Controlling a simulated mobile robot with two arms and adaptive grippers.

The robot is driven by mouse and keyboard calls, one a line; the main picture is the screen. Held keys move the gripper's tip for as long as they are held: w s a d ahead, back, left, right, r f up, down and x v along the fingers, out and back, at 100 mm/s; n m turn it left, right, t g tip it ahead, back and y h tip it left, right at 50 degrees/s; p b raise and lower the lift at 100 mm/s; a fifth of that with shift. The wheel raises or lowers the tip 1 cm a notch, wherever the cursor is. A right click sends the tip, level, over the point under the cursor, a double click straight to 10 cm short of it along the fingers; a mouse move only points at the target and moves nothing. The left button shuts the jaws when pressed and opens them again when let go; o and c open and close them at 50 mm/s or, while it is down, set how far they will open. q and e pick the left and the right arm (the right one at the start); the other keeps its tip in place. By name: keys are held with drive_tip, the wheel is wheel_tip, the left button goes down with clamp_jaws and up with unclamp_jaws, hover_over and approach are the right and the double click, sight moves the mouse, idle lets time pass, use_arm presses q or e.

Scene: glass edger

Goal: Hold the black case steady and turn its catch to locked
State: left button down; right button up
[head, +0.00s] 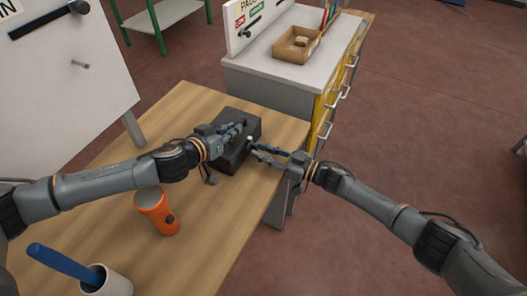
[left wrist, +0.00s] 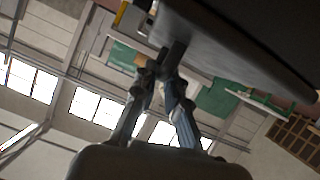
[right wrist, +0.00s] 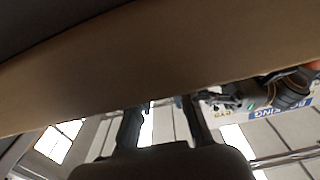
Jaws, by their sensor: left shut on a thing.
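The black case (head: 229,160) lies on the wooden table near its right edge. A small pale knob (head: 250,139) shows at its right side; I cannot tell how the catch is set. My left gripper (head: 240,127) reaches over the case from the left and is shut on a dark part of it; in the left wrist view its fingertips (left wrist: 172,62) meet at a small dark block below a large dark surface. My right gripper (head: 254,149) is at the right side of the case with its fingers apart, close to the knob. Whether it touches is unclear.
An orange torch (head: 156,211) and a white cup (head: 108,284) with a blue-handled tool stand on the wooden table (head: 205,250). A grey cabinet (head: 275,85) bearing a cardboard tray (head: 297,45) stands behind. A white board (head: 65,90) rises at left. Open floor lies right.

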drive_tip(key=v, duration=1.2)
use_arm(q)
drive_tip(key=c, duration=1.3)
unclamp_jaws()
drive_tip(key=shift+s, duration=0.1)
